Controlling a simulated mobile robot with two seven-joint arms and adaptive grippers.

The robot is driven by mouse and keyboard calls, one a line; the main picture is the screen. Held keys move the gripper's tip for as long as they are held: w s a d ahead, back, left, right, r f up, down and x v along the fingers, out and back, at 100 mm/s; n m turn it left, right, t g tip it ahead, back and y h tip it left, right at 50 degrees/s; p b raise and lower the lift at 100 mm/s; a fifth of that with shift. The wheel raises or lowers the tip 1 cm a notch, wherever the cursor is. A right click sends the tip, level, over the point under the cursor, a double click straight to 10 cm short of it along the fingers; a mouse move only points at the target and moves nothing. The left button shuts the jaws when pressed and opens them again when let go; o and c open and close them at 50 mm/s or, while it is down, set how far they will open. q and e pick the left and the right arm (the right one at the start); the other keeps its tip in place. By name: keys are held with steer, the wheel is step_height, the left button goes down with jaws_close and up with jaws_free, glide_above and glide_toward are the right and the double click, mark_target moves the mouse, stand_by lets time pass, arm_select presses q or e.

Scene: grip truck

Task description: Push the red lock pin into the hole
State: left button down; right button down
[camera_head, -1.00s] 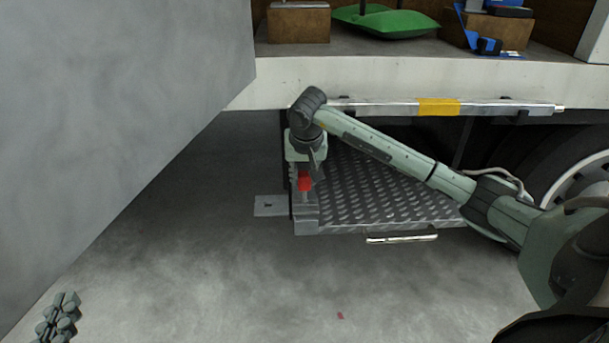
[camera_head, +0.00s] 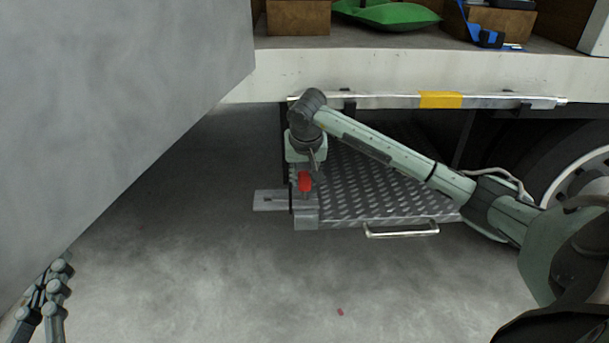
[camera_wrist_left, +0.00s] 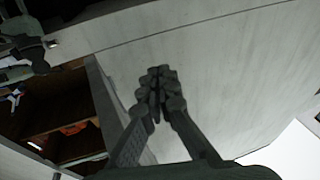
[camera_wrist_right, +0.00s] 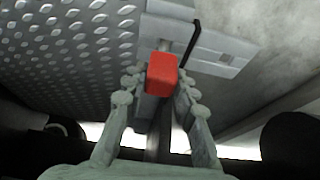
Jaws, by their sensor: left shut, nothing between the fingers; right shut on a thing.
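The red lock pin (camera_head: 305,183) stands at the left front corner of the grey tread-plate step (camera_head: 375,190). In the right wrist view its red head (camera_wrist_right: 162,74) sits between the fingers of my right gripper (camera_wrist_right: 160,88), with a short metal shaft beyond it. My right gripper (camera_head: 308,166) is shut on that head. A flat metal plate with a small dark slot (camera_head: 268,199) juts out left of the corner. The pin's own hole is not clearly visible. My left gripper (camera_head: 45,290) is shut and empty at the lower left, far from the pin; it also shows in the left wrist view (camera_wrist_left: 158,88).
A large grey panel (camera_head: 110,100) fills the upper left. The truck bed edge (camera_head: 420,72) and a metal rail (camera_head: 390,101) run above the step. A handle (camera_head: 402,231) is at the step's front, a wheel (camera_head: 585,180) at right. The floor in front is open.

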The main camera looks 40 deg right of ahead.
mark_target(305, 186)
steer(key=shift+f+b, duration=0.4)
steer(key=shift+f, duration=0.2)
arm_select(q)
steer(key=shift+s+r+t+h+b, duration=0.15)
steer(key=shift+s+r+t, duration=0.15)
steer(key=shift+r+t, duration=0.4)
steer(key=shift+s+r+t+h+b, duration=0.1)
steer(key=shift+s+r+t+h, duration=0.25)
steer(key=shift+r, duration=0.65)
steer(key=shift+s+r+t+b, duration=0.15)
steer(key=shift+s+r+t, duration=0.05)
steer(key=shift+r+t, duration=0.55)
arm_select(e)
steer(key=shift+f, duration=0.65)
arm_select(q)
steer(key=shift+r, duration=0.15)
steer(key=shift+f, duration=0.25)
arm_select(e)
steer(key=shift+f, duration=0.3)
steer(key=c, duration=1.1)
jaws_free()
steer(key=shift+c, duration=0.2)
steer(key=shift+r, duration=0.1)
